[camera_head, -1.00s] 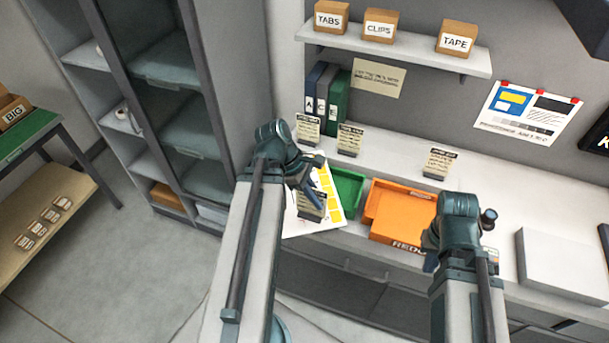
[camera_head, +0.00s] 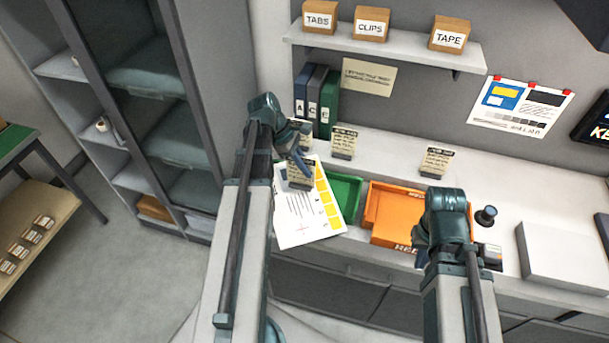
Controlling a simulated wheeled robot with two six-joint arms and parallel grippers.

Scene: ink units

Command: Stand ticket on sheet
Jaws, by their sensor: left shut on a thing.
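My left gripper (camera_head: 301,160) is shut on a small tan ticket (camera_head: 301,179) with a dark top strip and dark base. It holds the ticket upright over the sheet's upper part; I cannot tell whether the base touches the sheet. Other tickets stand at the back of the counter: one in the middle (camera_head: 344,143), one on the right (camera_head: 435,161), one partly hidden behind my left arm. My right gripper (camera_head: 423,255) is mostly hidden by its arm, by the orange tray.
A green tray (camera_head: 346,188) and an orange tray (camera_head: 388,203) stand right of the sheet. Binders (camera_head: 313,103) stand behind. A dark-knobbed stamp (camera_head: 487,216) and a grey block (camera_head: 562,250) are at the right. A shelf with labelled boxes (camera_head: 371,25) hangs above.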

